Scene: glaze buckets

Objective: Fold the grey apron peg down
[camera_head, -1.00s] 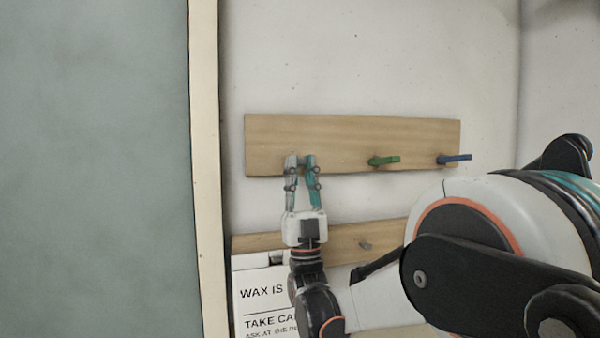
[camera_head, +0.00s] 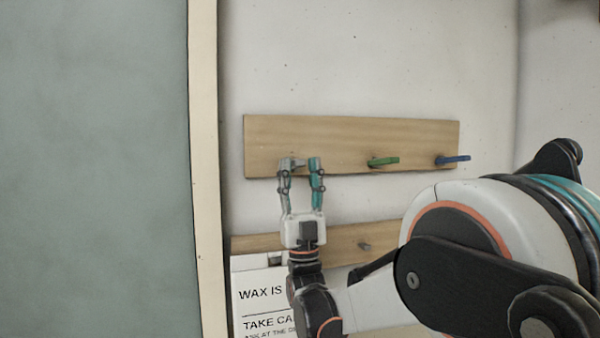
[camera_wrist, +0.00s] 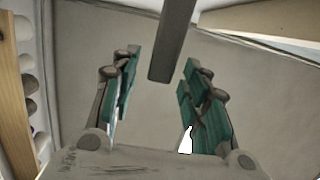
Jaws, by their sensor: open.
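The grey apron peg (camera_head: 296,162) sticks out from the left part of the upper wooden board. My gripper (camera_head: 299,165) is open and points up at it, with the fingertips at peg height, one on each side in the picture. In the wrist view the peg is a long dark grey bar (camera_wrist: 173,45) coming in from the top. Its end lies between the lines of the two teal-padded fingers, nearer the right one. I cannot tell whether a finger touches it. Its base on the board is partly hidden by the fingers.
A green peg (camera_head: 383,161) and a blue peg (camera_head: 454,158) stick out farther right on the upper board (camera_head: 340,130). Below is a second wooden rail (camera_head: 390,240) with a small knob (camera_head: 364,246). A printed sign (camera_head: 262,300) is at lower left, partly behind my arm.

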